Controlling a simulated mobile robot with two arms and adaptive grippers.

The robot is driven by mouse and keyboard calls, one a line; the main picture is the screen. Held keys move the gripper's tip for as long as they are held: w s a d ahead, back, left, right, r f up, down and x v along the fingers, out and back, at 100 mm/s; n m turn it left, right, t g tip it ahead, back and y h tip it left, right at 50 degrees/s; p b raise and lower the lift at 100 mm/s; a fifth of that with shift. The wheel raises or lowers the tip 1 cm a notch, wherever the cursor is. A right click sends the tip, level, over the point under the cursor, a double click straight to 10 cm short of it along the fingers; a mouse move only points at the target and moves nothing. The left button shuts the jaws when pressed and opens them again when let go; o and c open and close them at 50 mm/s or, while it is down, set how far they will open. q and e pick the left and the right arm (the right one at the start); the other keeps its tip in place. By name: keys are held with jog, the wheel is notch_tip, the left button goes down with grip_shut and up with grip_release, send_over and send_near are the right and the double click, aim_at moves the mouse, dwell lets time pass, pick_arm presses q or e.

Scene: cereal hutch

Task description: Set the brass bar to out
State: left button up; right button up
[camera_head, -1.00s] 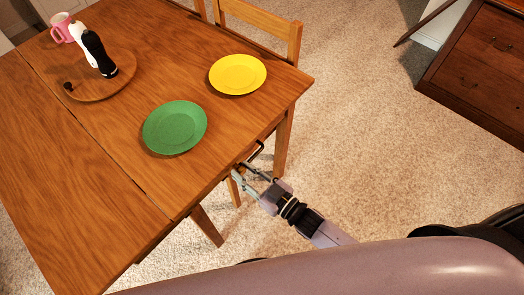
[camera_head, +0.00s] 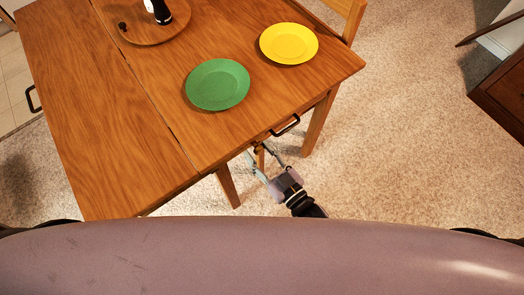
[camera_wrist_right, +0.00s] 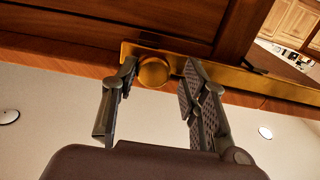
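The brass bar (camera_wrist_right: 235,77) shows in the right wrist view as a flat gold strip along the underside of the table's wooden edge. A round brass knob (camera_wrist_right: 154,71) sits near its left end. My right gripper (camera_wrist_right: 158,68) is open, with one fingertip on each side of the knob in that view. A gap shows at the right finger; whether the left finger touches the knob I cannot tell. In the head view my right gripper (camera_head: 264,160) is at the table's near right edge, below a dark handle. The bar is hidden there. My left gripper is not in view.
The wooden table (camera_head: 90,110) holds a green plate (camera_head: 217,84), a yellow plate (camera_head: 289,43) and a round wooden board (camera_head: 165,32). A black handle (camera_head: 285,126) juts from the table's edge. Table legs (camera_head: 318,125) stand close by.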

jog(key=shift+o, duration=0.4)
jog(key=shift+d, duration=0.1)
jog(key=shift+s+d, duration=0.1)
jog(key=v, duration=1.1)
jog(key=shift+s+d, duration=0.2)
jog(key=shift+s, duration=0.05)
